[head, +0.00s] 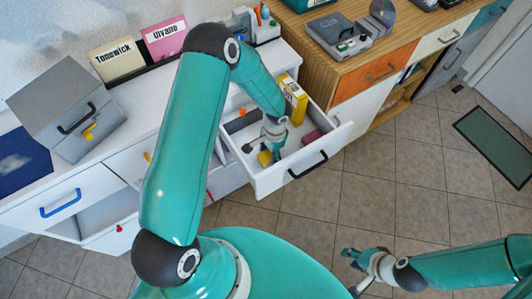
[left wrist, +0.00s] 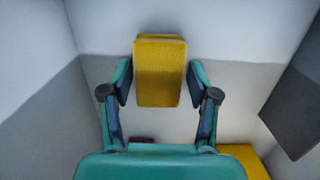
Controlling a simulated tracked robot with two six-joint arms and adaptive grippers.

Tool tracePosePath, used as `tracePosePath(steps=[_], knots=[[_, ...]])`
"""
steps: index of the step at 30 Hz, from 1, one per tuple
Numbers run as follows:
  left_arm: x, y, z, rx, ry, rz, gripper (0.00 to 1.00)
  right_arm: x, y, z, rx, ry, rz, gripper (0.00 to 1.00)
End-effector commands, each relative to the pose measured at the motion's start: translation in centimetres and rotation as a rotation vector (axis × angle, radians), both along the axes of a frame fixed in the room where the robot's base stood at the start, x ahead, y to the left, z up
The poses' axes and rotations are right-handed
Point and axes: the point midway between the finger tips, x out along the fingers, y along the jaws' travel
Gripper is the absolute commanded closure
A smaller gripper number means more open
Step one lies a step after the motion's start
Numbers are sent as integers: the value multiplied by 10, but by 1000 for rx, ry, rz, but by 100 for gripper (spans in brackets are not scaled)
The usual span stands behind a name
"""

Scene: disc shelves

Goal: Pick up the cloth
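A yellow block-shaped piece, which I take to be the folded cloth (head: 265,158), lies in the open white drawer. In the left wrist view the yellow cloth (left wrist: 160,72) is between the two fingers. My left gripper (head: 271,146) reaches down into the drawer beside it; in the left wrist view the fingertips (left wrist: 160,85) flank its sides closely. Whether they press on it cannot be told. My right gripper (head: 352,270) is over the tiled floor, away from the drawer, its fingers apart and empty.
The open drawer (head: 331,137) also holds a yellow box (head: 293,98), a dark red item (head: 311,137) and a dark grey item (head: 241,121). Its walls stand close around my left gripper. A wooden cabinet (head: 338,75) is at the right. The tiled floor in front is free.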

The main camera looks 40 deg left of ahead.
Motion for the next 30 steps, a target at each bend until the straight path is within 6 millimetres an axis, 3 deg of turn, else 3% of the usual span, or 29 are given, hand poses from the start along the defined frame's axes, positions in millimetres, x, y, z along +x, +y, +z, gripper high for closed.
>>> tracePosePath(steps=[1, 6, 20, 26, 30], knots=[[0, 0, 0, 0, 0, 0, 54, 0, 0, 0, 0, 0, 0, 63], [0, 0, 0, 0, 0, 0, 82, 0, 0, 0, 0, 0, 0, 63], [0, 0, 10, 1, -1, 2, 83, 0, 0, -1, 0, 0, 0, 63], [2, 1, 40, 1, -6, 2, 83, 0, 0, -2, 0, 0, 0, 63], [2, 1, 78, 2, -9, 1, 83, 0, 0, -5, 0, 0, 0, 63]])
